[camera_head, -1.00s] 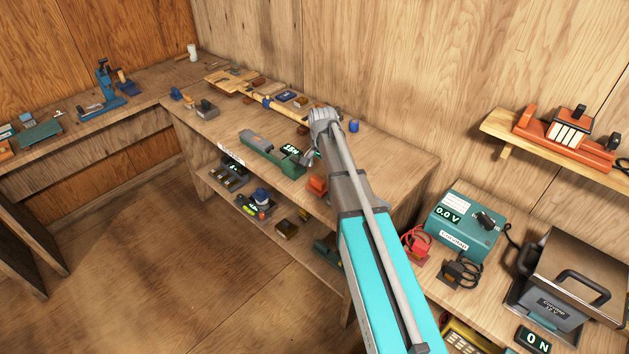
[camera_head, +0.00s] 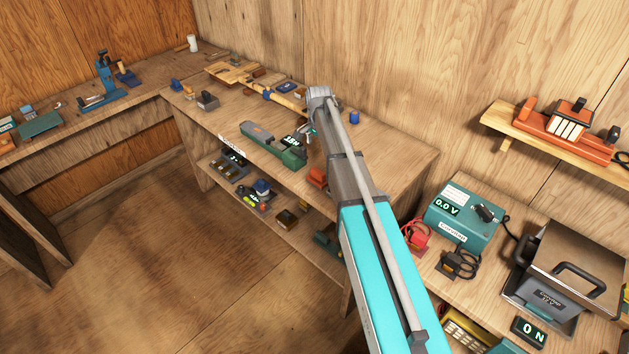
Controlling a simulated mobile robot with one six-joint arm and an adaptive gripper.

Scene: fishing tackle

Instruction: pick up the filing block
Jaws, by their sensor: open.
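I cannot single out the filing block with certainty; the small things on the bench are too small to tell apart, and my arm hides some. My gripper (camera_head: 309,138) is over the middle bench (camera_head: 385,165), near the right end of a green device with a lit display (camera_head: 275,149). My wrist and arm partly cover the gripper, and it holds nothing that I can see. A wooden board (camera_head: 229,72) and small brown blocks lie at the back of this bench. An orange block (camera_head: 317,177) sits just left of my forearm, below the gripper.
A blue cup-like thing (camera_head: 354,117) stands near the back wall. A lower shelf holds several small items, including a brown box (camera_head: 286,218). A teal power unit (camera_head: 463,216) and a grey lidded machine (camera_head: 562,285) are at right. The bench's right end is bare.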

